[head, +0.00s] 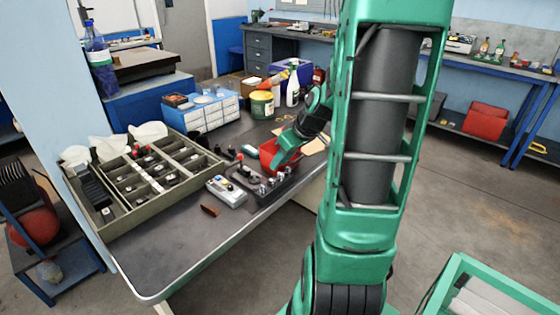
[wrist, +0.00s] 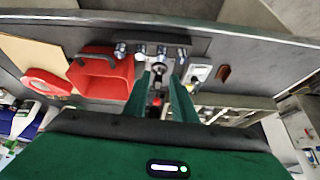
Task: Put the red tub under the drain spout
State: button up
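The red tub (head: 268,152) is on the bench behind the dark electrode rack (head: 284,189), partly hidden by my green gripper (head: 283,160) in the head view. In the wrist view the red tub (wrist: 104,78) is left of my gripper (wrist: 160,76), outside the fingers. The two green fingers are apart, with a gap between them and nothing clearly held. The dark rack (wrist: 205,45) with shiny metal fittings (wrist: 162,52) lies just beyond the fingertips. I cannot tell for certain which part is the drain spout.
A grey meter (head: 227,191) stands left of the rack, with a brown piece (head: 210,210) near the bench edge. A compartment tray (head: 122,208) fills the bench's left side. A tan sheet (wrist: 32,58) and red ring (wrist: 46,83) lie beside the tub. The front bench strip is mostly clear.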

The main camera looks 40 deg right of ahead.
aim_at(269, 157)
jog(key=w+d+t, duration=0.3)
jog(key=w+d, duration=0.1)
jog(key=d, duration=0.2)
jog(key=shift+n, duration=0.4)
jog(key=shift+d+x, duration=0.15)
jog(key=shift+x, duration=2.65)
jog(key=shift+d+x, duration=0.1)
jog(key=shift+x, duration=2.7)
jog(key=shift+c, duration=0.3)
grip_shut()
